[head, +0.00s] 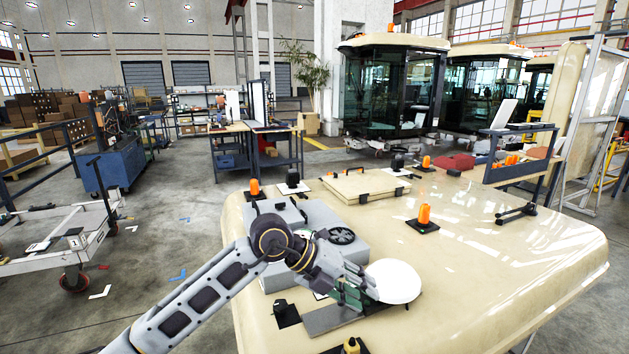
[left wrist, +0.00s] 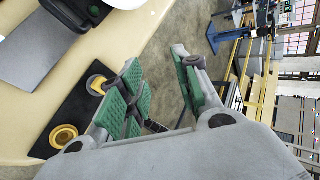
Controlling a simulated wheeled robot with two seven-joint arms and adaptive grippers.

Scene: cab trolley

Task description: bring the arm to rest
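My left arm comes in from the lower left of the head view. Its gripper (head: 354,288), with green pads, is over the near left part of the cream cab roof (head: 470,268), beside a white dome (head: 393,281). In the left wrist view the gripper (left wrist: 160,62) has its two fingers apart with nothing between them; the floor shows through the gap. Whether the gripper touches the dome cannot be told. My right gripper is not in view.
On the roof are a grey box unit (head: 290,222) behind my left wrist, a cream hatch (head: 365,186), orange beacons (head: 424,215) and a black handle (head: 516,212). A grey plate (head: 332,316) lies by the gripper. The roof's right front is clear. A trolley (head: 62,240) stands left.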

